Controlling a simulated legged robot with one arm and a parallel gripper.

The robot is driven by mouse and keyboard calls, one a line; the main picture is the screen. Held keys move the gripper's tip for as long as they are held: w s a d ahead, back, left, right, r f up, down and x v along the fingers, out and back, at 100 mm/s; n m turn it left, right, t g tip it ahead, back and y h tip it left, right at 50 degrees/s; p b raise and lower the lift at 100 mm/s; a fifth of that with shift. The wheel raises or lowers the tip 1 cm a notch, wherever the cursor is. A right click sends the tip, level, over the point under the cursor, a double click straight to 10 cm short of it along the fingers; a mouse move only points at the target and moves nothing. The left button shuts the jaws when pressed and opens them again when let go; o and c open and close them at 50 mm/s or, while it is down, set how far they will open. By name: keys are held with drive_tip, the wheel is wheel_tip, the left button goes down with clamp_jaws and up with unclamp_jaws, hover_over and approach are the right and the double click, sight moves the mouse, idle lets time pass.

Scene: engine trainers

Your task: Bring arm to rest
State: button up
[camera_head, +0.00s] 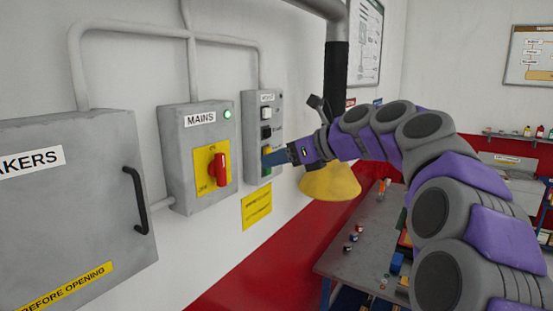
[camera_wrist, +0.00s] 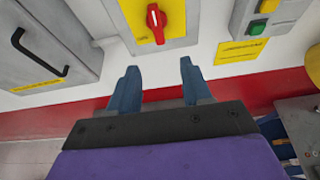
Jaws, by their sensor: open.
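My purple and grey arm reaches in from the right in the head view. My gripper (camera_head: 274,158) is in front of the lower part of the narrow switch box (camera_head: 249,132). In the wrist view my gripper (camera_wrist: 158,85) shows two blue fingers spread apart with nothing between them. The MAINS box (camera_head: 172,148) with its red rotary switch (camera_head: 219,168) is left of the gripper, and its lamp (camera_head: 227,114) is lit green. In the wrist view the red switch (camera_wrist: 156,22) lies beyond the fingertips, apart from them.
A grey breaker cabinet (camera_head: 70,200) with a black handle (camera_head: 138,200) is on the left wall. A yellow lamp-like hood (camera_head: 330,182) hangs behind my arm. A workbench (camera_head: 350,255) with small items stands below right. Open space lies in front of the wall.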

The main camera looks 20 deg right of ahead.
drive_tip(key=s+a+f+n+g+h+b, duration=0.1)
drive_tip(key=s+a+f+n+g+b, duration=0.35)
drive_tip(key=f, duration=0.75)
drive_tip(key=s+a+f+n+g+h+b, duration=0.1)
drive_tip(key=s+a+f+n+b, duration=0.5)
drive_tip(key=f, duration=0.6)
drive_tip(key=s+a+f+n+g+h+b, duration=0.1)
drive_tip(key=s+a+f+n+g+b, duration=0.1)
drive_tip(key=s+a+f+n+b, duration=0.65)
drive_tip(key=s+d+f+n+g+h+b, duration=0.1)
drive_tip(key=s+d+f+n+b, duration=0.1)
drive_tip(key=s+f, duration=0.5)
drive_tip(key=s+d+f+n+g+h+b, duration=0.2)
drive_tip(key=s+d+f+n, duration=0.2)
drive_tip(key=s+f, duration=0.3)
drive_tip(key=s+d+f+n+g+h+b, duration=0.1)
drive_tip(key=s+f, duration=0.6)
drive_tip(key=f, duration=0.8)
drive_tip(key=d+n+g+b, duration=0.1)
drive_tip(key=n+b, duration=0.1)
drive_tip(key=n, duration=0.1)
drive_tip(key=shift+s+d+f+h, duration=0.25)
drive_tip(key=shift+s+d+h, duration=0.1)
drive_tip(key=shift+d+h, duration=0.05)
